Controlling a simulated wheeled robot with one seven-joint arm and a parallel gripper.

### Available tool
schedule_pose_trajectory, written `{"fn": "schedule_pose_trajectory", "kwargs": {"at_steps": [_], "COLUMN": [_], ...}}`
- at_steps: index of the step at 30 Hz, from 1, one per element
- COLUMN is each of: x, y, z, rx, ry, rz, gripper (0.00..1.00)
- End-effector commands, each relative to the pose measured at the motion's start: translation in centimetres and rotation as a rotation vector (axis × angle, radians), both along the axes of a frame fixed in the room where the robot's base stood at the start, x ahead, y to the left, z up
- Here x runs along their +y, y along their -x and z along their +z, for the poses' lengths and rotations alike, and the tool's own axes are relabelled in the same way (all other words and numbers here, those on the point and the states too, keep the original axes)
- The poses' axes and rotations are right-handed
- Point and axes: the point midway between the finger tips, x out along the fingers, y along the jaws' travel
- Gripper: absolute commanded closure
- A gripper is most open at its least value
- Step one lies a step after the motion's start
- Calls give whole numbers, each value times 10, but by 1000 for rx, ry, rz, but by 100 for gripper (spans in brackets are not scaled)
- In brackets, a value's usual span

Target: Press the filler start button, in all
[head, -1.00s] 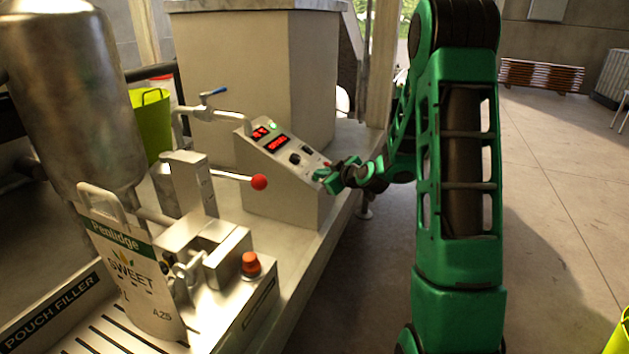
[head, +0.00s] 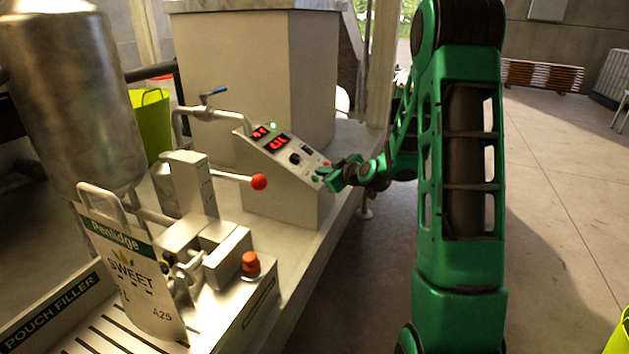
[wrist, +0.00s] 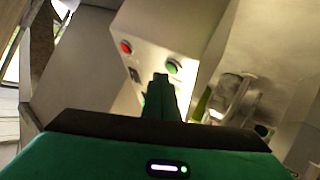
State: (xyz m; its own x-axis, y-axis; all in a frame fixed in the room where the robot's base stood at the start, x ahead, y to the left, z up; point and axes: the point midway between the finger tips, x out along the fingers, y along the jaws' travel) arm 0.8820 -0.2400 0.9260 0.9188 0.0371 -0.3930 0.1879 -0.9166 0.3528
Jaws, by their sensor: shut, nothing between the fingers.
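The grey control box (head: 285,190) has a sloped panel with red lit displays (head: 277,143), a green light (head: 273,126) and black knobs. In the wrist view a green button (wrist: 173,66) and a red button (wrist: 126,47) show on its panel. My gripper (head: 325,175) is shut and empty at the panel's lower right end. In the wrist view its fingertips (wrist: 160,77) point at the panel, just below and left of the green button. I cannot tell whether they touch the panel. The fingers hide part of the panel beneath them.
The pouch filler (head: 50,310) stands at the front left, with a labelled pouch (head: 130,270), an orange-red knob (head: 250,263) and a red-ball lever (head: 259,182). A steel tank (head: 70,90) stands behind.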

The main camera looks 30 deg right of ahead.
Motion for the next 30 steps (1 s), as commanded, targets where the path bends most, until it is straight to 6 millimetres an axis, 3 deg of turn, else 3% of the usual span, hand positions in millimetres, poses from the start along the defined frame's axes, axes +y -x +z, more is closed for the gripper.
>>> {"fn": "schedule_pose_trajectory", "kwargs": {"at_steps": [13, 30], "x": [-2, -15], "y": [2, 19], "z": [6, 45], "rx": [-2, -2], "ry": [1, 1], "rz": [-1, -1], "gripper": [100, 100]}}
